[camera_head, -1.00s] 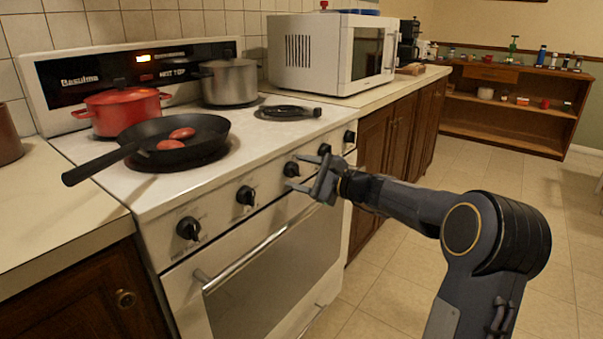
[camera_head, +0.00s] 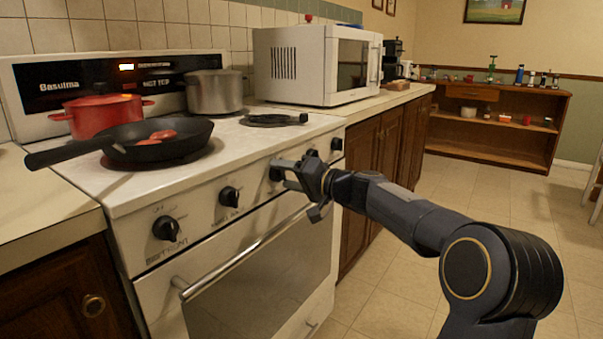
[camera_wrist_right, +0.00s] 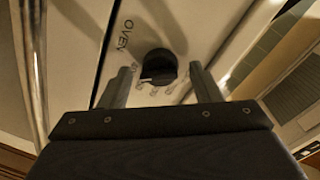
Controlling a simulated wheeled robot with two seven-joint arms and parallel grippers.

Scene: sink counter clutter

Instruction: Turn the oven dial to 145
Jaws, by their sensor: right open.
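The oven dial (camera_wrist_right: 158,66) is a round black knob with the word OVEN and small printed numbers beside it in the right wrist view. Its pale pointer mark faces roughly the lower left there; the exact reading is too small to tell. In the head view the dial (camera_head: 276,173) sits on the white stove front, partly hidden by my gripper. My right gripper (camera_head: 283,174) is open, its fingertips at the dial. In the wrist view the fingers (camera_wrist_right: 162,82) stand on either side of the dial, with gaps showing. My left gripper is not in view.
Other black knobs (camera_head: 229,197) line the stove front on both sides. The oven door handle (camera_head: 240,255) runs below. A black pan (camera_head: 190,140), a red pot (camera_head: 98,116) and a grey pot (camera_head: 214,93) stand on the stove. Open floor (camera_head: 385,260) lies right.

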